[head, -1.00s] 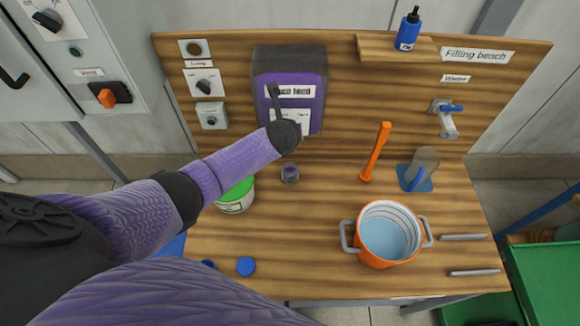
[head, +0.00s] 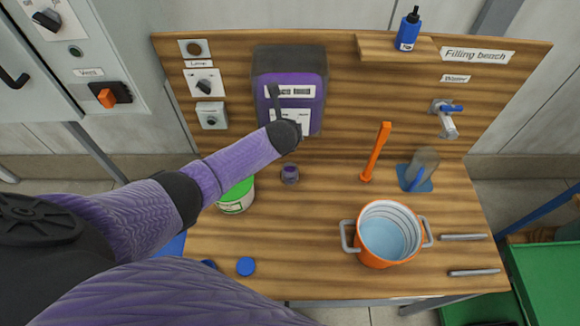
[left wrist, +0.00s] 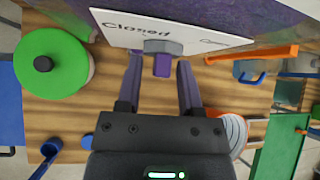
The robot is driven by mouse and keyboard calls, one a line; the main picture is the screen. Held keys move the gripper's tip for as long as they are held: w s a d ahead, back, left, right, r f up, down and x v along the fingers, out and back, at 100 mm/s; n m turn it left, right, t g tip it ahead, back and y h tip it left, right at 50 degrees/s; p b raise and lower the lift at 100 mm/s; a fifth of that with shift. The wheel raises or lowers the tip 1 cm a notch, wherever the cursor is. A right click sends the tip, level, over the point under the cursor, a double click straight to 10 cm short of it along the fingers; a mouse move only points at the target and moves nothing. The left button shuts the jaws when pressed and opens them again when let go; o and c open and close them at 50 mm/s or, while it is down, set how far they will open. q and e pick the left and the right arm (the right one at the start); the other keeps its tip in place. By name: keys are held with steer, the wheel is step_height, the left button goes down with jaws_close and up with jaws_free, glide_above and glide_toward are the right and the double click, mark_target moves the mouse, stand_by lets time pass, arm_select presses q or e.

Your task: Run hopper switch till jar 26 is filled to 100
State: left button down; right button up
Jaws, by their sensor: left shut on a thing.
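The purple hopper (head: 290,62) with a dark top and white labels is fixed to the bench's back board. A small jar (head: 289,174) with purple contents stands on the bench below it; its number and fill mark are too small to read. My left gripper (left wrist: 160,80) reaches up under the hopper and is shut on the small purple hopper switch (left wrist: 162,65), beside a white plate reading "Closed" (left wrist: 165,33). My wrist hides the switch in the head view. My right gripper is not in view.
A green-lidded tub (head: 236,200) stands left of the jar. An orange pot (head: 388,237), an orange stick (head: 376,152) and a clear vessel on a blue mat (head: 415,175) are to the right. A blue disc (head: 245,266) lies at the front.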

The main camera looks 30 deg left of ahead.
arm_select(q)
steer(key=shift+s+f, duration=0.15)
steer(key=shift+f, duration=0.05)
steer(key=n+t+h, duration=0.1)
steer(key=n+h, duration=0.1)
steer(key=h, duration=0.1)
steer(key=shift+a+t+b, duration=0.1)
steer(key=shift+t+b, duration=0.3)
steer(key=shift+f, duration=0.1)
steer(key=shift+a+f+t+h+b, duration=0.15)
steer(key=shift+t+h+b, duration=0.15)
steer(key=shift+h+b, duration=0.15)
steer(key=c, duration=0.7)
jaws_free()
steer(key=shift+n+b, duration=0.35)
steer(key=shift+n, duration=0.05)
steer(key=shift+o, duration=1.3)
steer(key=shift+r, duration=0.25)
steer(key=shift+o, duration=1.4)
steer(key=shift+r, duration=0.1)
